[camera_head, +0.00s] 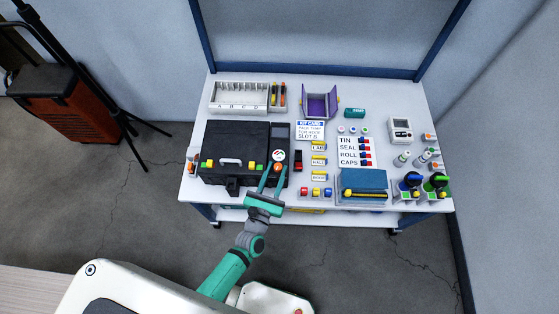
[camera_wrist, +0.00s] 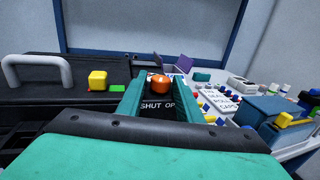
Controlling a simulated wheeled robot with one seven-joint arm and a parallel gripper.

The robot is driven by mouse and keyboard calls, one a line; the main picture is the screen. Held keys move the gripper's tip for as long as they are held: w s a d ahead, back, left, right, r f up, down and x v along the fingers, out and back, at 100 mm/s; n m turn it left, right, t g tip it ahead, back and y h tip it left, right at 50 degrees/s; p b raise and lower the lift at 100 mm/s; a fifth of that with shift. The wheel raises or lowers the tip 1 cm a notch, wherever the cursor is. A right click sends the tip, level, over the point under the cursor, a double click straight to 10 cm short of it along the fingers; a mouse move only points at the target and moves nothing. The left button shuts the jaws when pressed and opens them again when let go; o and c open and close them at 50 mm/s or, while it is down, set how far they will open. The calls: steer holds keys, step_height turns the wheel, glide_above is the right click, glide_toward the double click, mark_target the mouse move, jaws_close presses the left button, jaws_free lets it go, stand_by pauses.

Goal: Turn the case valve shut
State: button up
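The black case (camera_head: 235,141) lies closed on the left of the white table, with a handle and a round gauge (camera_head: 279,155) on it. The case valve is an orange knob (camera_wrist: 160,84), behind a "SHUT OP..." label in the wrist view; the label's end is hidden by a finger. In the head view, the orange knob (camera_head: 278,167) sits just below the gauge. My gripper (camera_head: 275,170) is open, its two green fingers spread to either side of the knob. In the wrist view, the fingertips (camera_wrist: 160,79) flank the knob; I cannot tell whether they touch it.
A yellow knob (camera_wrist: 97,80) and the grey case handle (camera_wrist: 37,70) stand left of my fingers. A purple open box (camera_head: 318,103), a label board (camera_head: 356,152) and a blue block (camera_head: 363,182) lie to the right. A divided tray (camera_head: 240,96) is behind the case.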

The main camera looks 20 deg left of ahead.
mark_target(276, 171)
steer(key=s, duration=0.5)
steer(key=shift+w, duration=0.15)
